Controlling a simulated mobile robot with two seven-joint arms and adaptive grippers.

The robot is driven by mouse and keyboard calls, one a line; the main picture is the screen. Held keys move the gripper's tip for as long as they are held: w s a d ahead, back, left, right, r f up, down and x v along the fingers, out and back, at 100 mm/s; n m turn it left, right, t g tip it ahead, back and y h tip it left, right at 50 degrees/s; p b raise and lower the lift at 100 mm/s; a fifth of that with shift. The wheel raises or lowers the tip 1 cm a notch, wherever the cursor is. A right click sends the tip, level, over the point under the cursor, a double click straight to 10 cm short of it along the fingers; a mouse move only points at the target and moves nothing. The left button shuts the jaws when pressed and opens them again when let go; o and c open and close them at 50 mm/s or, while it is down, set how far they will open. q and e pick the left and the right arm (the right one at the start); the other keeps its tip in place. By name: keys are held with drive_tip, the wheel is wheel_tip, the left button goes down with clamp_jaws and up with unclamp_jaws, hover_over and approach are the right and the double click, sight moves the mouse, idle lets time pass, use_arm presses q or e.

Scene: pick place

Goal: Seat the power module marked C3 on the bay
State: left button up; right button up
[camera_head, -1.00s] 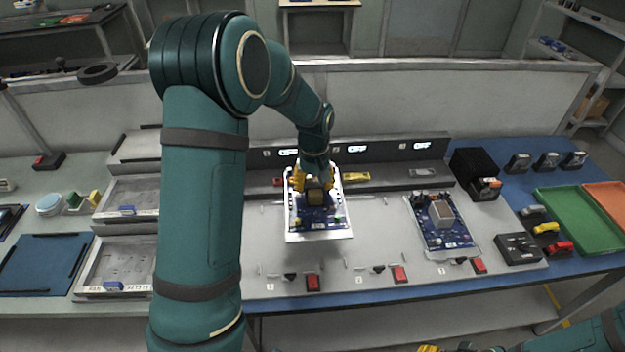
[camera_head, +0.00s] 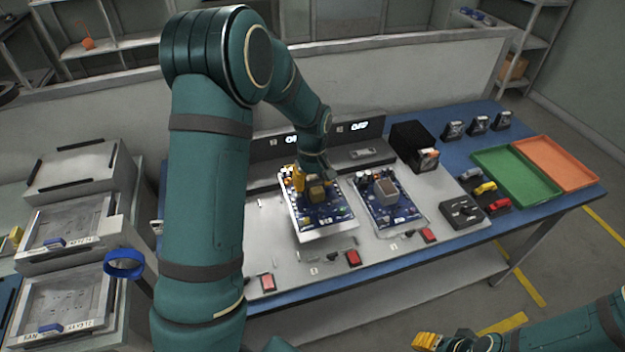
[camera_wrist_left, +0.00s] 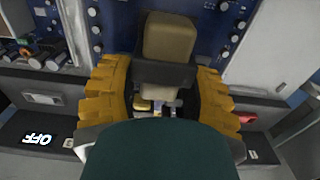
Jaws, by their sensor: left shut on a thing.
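A blue circuit board in a white tray (camera_head: 312,234), with a beige block (camera_head: 316,193) on it, hangs under my left gripper (camera_head: 311,182). The gripper is shut on this module, and its yellow fingers flank the beige block (camera_wrist_left: 168,42) in the left wrist view. The module seems raised above the grey bench panel (camera_head: 330,258), over its middle part. A similar blue board (camera_head: 405,212) with a grey block lies at the right bay. I cannot read a C3 mark on either. My right gripper (camera_head: 427,341) is at the bottom edge; its opening is unclear.
Red buttons (camera_head: 352,258) line the panel's front. A dark box (camera_head: 412,145), a control box (camera_head: 461,212), small toy-like cars (camera_head: 484,188), a green tray (camera_head: 515,170) and an orange tray (camera_head: 556,160) stand to the right. Metal fixtures (camera_head: 65,300) stand left.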

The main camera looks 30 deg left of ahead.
use_arm(q)
drive_tip(key=shift+w+f+b, duration=0.1)
drive_tip(key=shift+f+b, duration=0.35)
drive_tip(key=shift+f, duration=0.3)
wheel_tip(320, 180, down, 3)
drive_tip(key=shift+r+b, duration=0.15)
drive_tip(key=shift+b, duration=0.9)
drive_tip(key=shift+f+b, duration=0.65)
drive_tip(key=shift+f, duration=0.4)
drive_tip(key=shift+f+b, duration=0.3)
drive_tip(key=shift+f, duration=0.75)
idle(0.5)
drive_tip(key=o, duration=1.4)
drive_tip(key=shift+c, duration=0.2)
